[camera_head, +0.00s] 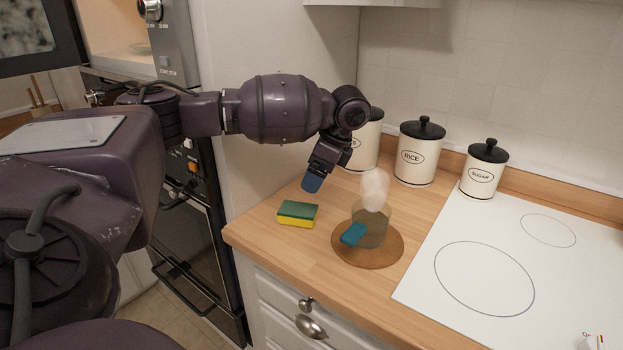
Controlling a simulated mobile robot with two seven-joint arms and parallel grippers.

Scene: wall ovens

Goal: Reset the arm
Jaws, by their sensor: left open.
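My left arm (280,108) reaches in from the left, across the front of the tall oven cabinet. It ends in my left gripper (313,183), which points down with a blue fingertip above the countertop. The gripper is open and I see nothing held in it. Its two fingers overlap in this view, so the gap between them is hard to see. It hangs above and a little right of a green and yellow sponge (298,214), apart from it. My right gripper is not in view.
A glass jar (373,225) with a whitish top and a teal piece (354,234) at its front stands on a round wooden board (391,250). Canisters, including rice (417,158) and sugar (482,174), line the wall. A white cooktop (540,270) lies right. The oven (193,215) is left.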

